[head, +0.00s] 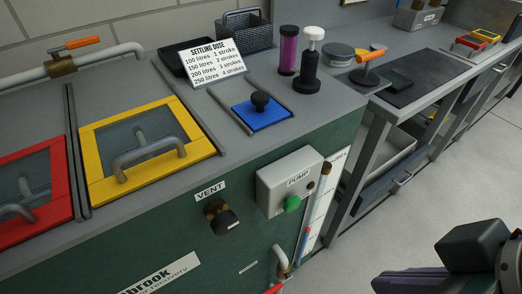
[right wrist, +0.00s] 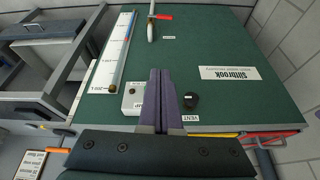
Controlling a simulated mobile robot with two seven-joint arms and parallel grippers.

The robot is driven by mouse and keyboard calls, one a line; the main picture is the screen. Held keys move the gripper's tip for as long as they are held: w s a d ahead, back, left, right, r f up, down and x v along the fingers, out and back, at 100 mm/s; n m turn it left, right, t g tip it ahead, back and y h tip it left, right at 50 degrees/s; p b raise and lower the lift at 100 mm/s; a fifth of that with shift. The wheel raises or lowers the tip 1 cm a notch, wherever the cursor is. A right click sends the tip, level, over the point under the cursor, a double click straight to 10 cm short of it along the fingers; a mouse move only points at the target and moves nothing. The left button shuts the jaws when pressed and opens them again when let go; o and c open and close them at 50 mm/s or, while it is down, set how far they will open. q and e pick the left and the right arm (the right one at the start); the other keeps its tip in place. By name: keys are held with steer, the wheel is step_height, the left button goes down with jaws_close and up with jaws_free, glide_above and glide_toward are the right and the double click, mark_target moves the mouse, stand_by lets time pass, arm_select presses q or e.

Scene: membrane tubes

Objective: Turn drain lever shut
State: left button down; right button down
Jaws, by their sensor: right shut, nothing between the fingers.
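The drain lever (right wrist: 163,17) is a small red handle in the right wrist view. It sticks out to the right, crosswise to the drain pipe (right wrist: 151,32), beside a small label on the green cabinet front. In the head view only part of the red lever (head: 274,288) shows at the bottom edge, under the bent grey drain pipe (head: 281,262). My right gripper (head: 380,283) is at the lower right of the head view, apart from the cabinet. Its purple fingers (right wrist: 160,76) are together and empty in the right wrist view, well short of the lever. My left gripper is not in view.
A grey pump box (head: 290,181) with a green button and a dark vent knob (head: 222,218) stick out from the cabinet front. A level gauge strip (head: 318,205) runs beside the pump box. The floor (head: 440,180) right of the cabinet is clear.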

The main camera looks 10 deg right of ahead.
steer(key=w+a+f+n+t+y+b, duration=0.1)
steer(key=w+f+b, duration=0.1)
steer(key=f+b, duration=0.8)
steer(key=w+a+f+y+b, duration=0.1)
steer(key=w+f+b, duration=0.1)
steer(key=f+b, duration=0.7)
steer(key=t+y+b, duration=0.1)
steer(key=t+b, duration=0.1)
steer(key=b, duration=1.7)
glide_above(278, 289)
step_height(278, 289, down, 25)
steer(key=shift+s+a+f+m+b, duration=0.1)
steer(key=shift+s+f+m+b, duration=0.2)
steer(key=shift+f, duration=0.35)
steer(key=shift+s+a+f+m+b, duration=0.1)
steer(key=shift+s+f+b, duration=0.2)
steer(key=shift+f, duration=0.3)
steer(key=shift+a+f, duration=0.1)
steer(key=shift+f, duration=0.3)
